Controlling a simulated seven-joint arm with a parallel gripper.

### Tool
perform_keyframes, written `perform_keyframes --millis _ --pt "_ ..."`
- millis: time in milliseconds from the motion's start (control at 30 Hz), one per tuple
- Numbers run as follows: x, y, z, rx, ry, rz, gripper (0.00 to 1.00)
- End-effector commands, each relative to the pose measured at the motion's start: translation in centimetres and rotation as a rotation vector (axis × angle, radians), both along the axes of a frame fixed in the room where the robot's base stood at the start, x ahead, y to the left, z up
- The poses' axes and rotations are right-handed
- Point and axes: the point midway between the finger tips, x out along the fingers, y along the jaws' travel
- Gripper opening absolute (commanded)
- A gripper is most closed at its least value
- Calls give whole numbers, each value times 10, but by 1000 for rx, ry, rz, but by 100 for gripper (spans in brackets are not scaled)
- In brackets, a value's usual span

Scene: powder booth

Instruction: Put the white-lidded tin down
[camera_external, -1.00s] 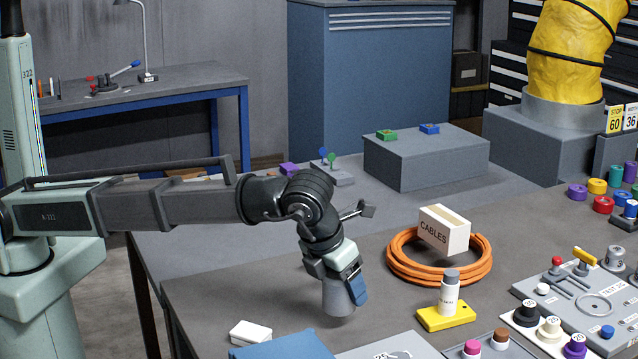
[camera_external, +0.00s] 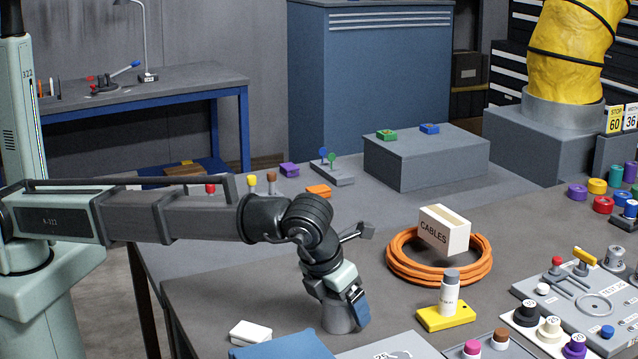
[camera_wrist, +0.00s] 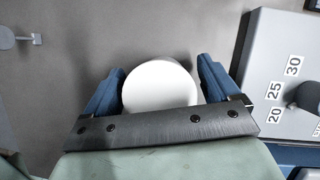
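The white-lidded tin (camera_external: 338,316) is a short grey cylinder under my gripper in the external view. In the wrist view its round white lid (camera_wrist: 160,86) fills the space between the two blue fingers. My gripper (camera_external: 346,302) points down and is shut on the tin, one finger on each side; its fingers also show in the wrist view (camera_wrist: 161,80). The tin is upright, at or very close to the grey table top (camera_external: 225,300). I cannot tell for sure whether its base touches. The fingers partly hide the tin's side.
A white box (camera_external: 250,332) lies left of the tin, with a blue item (camera_external: 285,347) in front. A grey numbered panel (camera_wrist: 272,70) is right in the wrist view. An orange cable coil (camera_external: 400,262), a CABLES box (camera_external: 444,231) and a yellow block (camera_external: 446,317) stand to the right.

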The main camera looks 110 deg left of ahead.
Motion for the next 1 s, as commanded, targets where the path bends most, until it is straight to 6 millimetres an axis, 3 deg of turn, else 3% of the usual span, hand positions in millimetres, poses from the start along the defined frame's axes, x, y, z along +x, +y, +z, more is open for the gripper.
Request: perform_keyframes --millis 433,1000 --pt "-1 -3 11 0 -2 -1 93" --pt "-19 -34 97 0 -1 0 93"
